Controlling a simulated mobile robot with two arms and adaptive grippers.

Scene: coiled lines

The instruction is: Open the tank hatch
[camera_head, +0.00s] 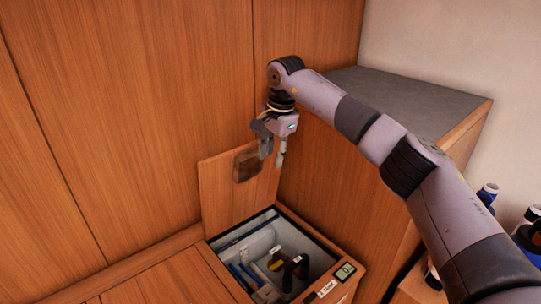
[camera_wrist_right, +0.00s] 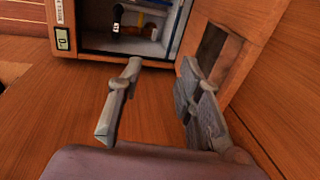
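The wooden tank hatch (camera_head: 222,190) stands raised, close to upright, at the back of its opening, with a dark recess near its top. It also shows at the upper right of the right wrist view (camera_wrist_right: 250,22). The open tank (camera_head: 234,238) below it is a pale, dark-rimmed box with blue, yellow and black items inside. My right gripper (camera_head: 272,160) points down just above and beside the hatch's top right corner. Its two fingers (camera_wrist_right: 160,70) are apart with nothing between them. Whether a finger touches the hatch is unclear. My left gripper is not in view.
A small display (camera_head: 345,271) and a label sit on the tank's front right edge. A wooden cabinet with a grey top (camera_head: 410,95) stands to the right. Wood panelling (camera_head: 130,110) rises behind. Blue-capped bottles (camera_head: 487,194) stand at the far right.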

